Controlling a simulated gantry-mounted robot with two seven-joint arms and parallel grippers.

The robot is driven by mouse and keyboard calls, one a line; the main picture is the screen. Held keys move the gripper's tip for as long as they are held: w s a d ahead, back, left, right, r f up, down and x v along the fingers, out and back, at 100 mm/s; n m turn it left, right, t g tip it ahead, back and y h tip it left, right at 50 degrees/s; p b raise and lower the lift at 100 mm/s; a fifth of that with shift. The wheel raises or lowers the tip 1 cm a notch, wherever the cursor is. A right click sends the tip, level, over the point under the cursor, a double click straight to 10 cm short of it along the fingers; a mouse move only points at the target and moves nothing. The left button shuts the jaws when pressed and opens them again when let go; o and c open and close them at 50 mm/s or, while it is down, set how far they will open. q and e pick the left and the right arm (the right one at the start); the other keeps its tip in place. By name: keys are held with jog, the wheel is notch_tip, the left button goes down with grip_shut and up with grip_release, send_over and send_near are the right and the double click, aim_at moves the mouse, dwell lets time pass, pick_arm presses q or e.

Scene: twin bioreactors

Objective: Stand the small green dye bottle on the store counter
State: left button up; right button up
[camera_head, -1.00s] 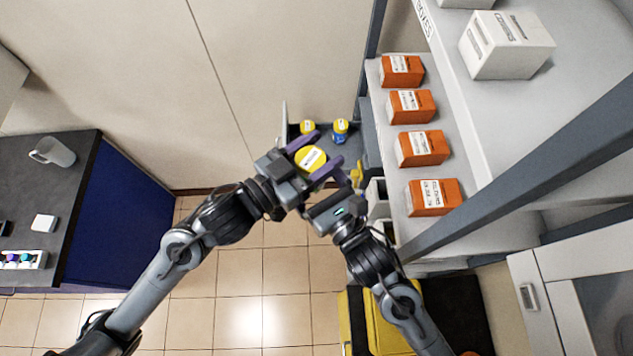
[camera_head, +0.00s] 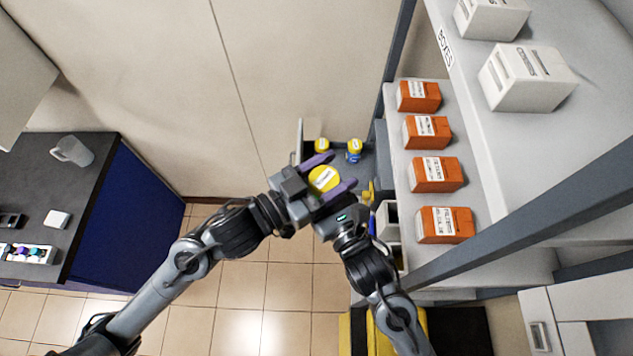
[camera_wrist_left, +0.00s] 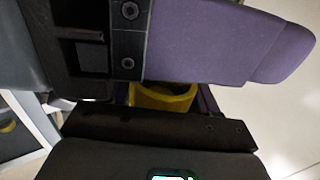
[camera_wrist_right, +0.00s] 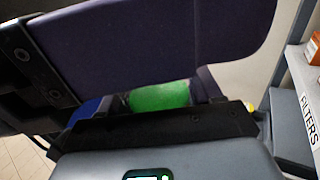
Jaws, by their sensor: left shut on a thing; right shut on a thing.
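The green dye bottle shows its round yellow top (camera_head: 323,179) in the head view. Its green side (camera_wrist_right: 160,96) shows in the right wrist view, and a yellow part (camera_wrist_left: 163,97) shows in the left wrist view. My left gripper (camera_head: 337,172) is shut on it, with purple fingers on either side of the top. My right gripper (camera_head: 326,197) meets it from below in the picture and is also shut on it. Its fingertips are hidden in the head view. Both appear to hold the same bottle. Its base is hidden.
A dark counter (camera_head: 98,185) with a grey mug (camera_head: 72,151) stands at the left. A grey surface behind the grippers holds a blue bottle (camera_head: 354,156) and another yellow-topped item (camera_head: 322,145). Shelves at the right hold orange boxes (camera_head: 437,174) and white boxes (camera_head: 527,77). Open floor lies between.

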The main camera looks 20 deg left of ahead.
pick_arm(q)
jog(key=o, duration=1.2)
jog(key=shift+o, duration=0.2)
jog(key=shift+r, duration=0.1)
